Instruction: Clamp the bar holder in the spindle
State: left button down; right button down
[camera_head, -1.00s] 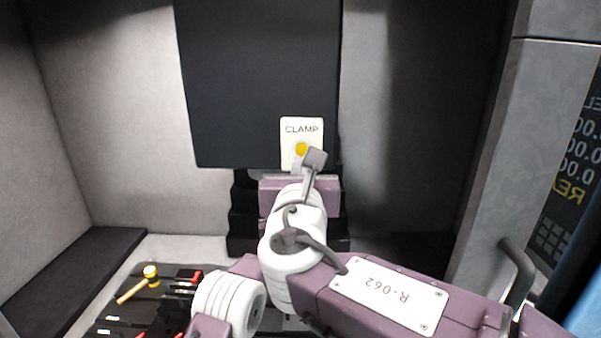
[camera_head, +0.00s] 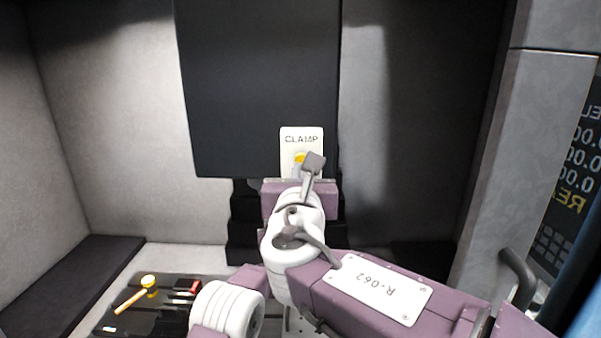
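The black spindle head (camera_head: 260,90) hangs at the back. A white plate marked CLAMP (camera_head: 301,139) with a yellow button (camera_head: 300,157) sits at its lower right. My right arm comes in from the right, and the grey tip of my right gripper (camera_head: 312,163) is in front of the button's lower right side. I cannot tell whether it touches the button or whether the fingers are shut. The spindle's underside is mostly hidden behind my arm. I cannot make out the bar holder. My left gripper is not in view.
A dark tray (camera_head: 115,322) at the lower left holds a yellow-headed hammer (camera_head: 148,282) and red-ended tools (camera_head: 193,287). A dark ledge (camera_head: 70,280) runs along the left wall. A grey pillar and a control panel (camera_head: 575,170) stand at the right.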

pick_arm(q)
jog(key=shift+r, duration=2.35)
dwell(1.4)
pick_arm(e)
jog(key=shift+w, duration=0.1)
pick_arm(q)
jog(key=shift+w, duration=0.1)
pick_arm(e)
jog(key=shift+w, duration=1.2)
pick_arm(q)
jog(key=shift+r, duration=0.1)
pick_arm(e)
jog(key=shift+w+r, duration=0.1)
jog(key=shift+w, duration=0.5)
jog(key=s, duration=0.6)
dwell(0.6)
dwell(0.4)
